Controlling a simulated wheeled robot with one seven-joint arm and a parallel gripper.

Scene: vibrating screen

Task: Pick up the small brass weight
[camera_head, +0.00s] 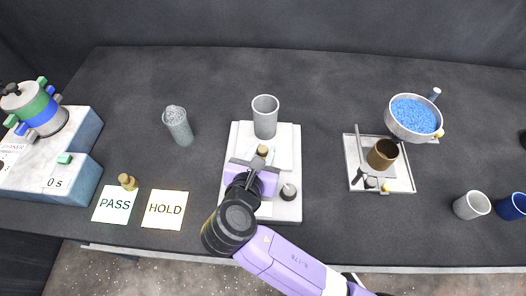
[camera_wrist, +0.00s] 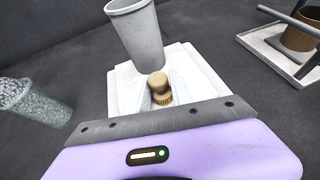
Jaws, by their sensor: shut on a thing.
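The small brass weight (camera_wrist: 160,88) stands upright between my pale fingertips in the wrist view, over the white scale (camera_wrist: 122,92). In the head view only the top of this weight (camera_head: 263,149) shows beyond my gripper (camera_head: 262,157). My gripper (camera_wrist: 161,98) is shut on it, with a finger on each side. Its base is partly hidden, so I cannot tell whether it touches the scale. Another brass weight (camera_head: 127,182) stands behind the PASS card (camera_head: 115,205).
A grey cup (camera_head: 265,117) stands on the scale's back part, close beyond my gripper. A granule-filled cylinder (camera_head: 179,125) stands left. A tray with a brown cup (camera_head: 383,155) and a bowl of blue beads (camera_head: 414,115) are right.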

